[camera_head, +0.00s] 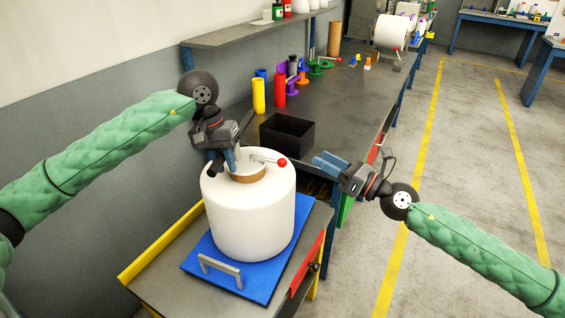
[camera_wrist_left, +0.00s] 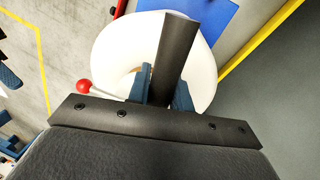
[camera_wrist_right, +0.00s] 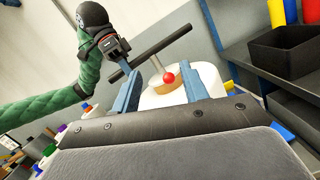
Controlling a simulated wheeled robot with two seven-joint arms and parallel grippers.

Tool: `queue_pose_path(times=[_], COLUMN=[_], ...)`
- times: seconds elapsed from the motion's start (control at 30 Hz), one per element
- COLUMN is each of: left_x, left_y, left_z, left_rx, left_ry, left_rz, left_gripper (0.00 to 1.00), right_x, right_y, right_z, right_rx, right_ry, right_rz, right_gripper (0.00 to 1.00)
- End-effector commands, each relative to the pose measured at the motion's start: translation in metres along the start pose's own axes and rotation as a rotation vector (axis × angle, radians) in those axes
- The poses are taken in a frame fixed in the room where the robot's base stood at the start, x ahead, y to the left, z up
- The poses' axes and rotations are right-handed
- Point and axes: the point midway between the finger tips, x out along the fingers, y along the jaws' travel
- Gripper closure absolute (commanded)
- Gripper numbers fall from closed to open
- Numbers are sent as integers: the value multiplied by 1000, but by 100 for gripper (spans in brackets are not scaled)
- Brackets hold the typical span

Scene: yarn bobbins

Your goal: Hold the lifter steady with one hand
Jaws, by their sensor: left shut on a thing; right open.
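The lifter has a black crossbar handle (camera_wrist_right: 160,45), a metal shaft and a side lever ending in a red ball (camera_head: 282,162). Its shaft goes down into the brown core (camera_head: 247,178) of a large white bobbin (camera_head: 250,220). My left gripper (camera_head: 225,160) is shut on the lifter's handle above the bobbin; the black bar (camera_wrist_left: 175,50) runs between its blue fingers in the left wrist view. My right gripper (camera_head: 326,163) is open and empty, to the right of the bobbin and apart from it, facing the red ball (camera_wrist_right: 169,77) in its wrist view.
The bobbin stands on a blue board (camera_head: 195,262) with a metal handle, on a cart with a yellow edge (camera_head: 160,245). Behind it, a long dark bench (camera_head: 350,95) holds an empty-looking black bin (camera_head: 287,133), yellow and red cylinders and small spools. The floor at right is clear.

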Motion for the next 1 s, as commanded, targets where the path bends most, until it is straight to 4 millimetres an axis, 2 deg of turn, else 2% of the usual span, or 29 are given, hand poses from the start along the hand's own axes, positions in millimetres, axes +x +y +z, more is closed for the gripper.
queue_pose_path(times=[0.2,0.33,0.57,1.0], left_x=[-1,-1,-1,-1], left_y=[-1,-1,-1,-1], left_z=[-1,-1,-1,-1], left_rx=[-2,-2,-2,-2], left_ry=[2,2,2,2], left_rz=[-1,-1,-1,-1], left_gripper=[100,100,100,100], right_x=[-3,-5,0,52], right_y=[-10,-9,-8,-6], right_z=[-28,-40,-44,-54], right_rx=[-343,-479,-522,-518], right_ry=[131,189,197,195], right_rz=[34,65,77,77], right_gripper=[56,56,56,56])
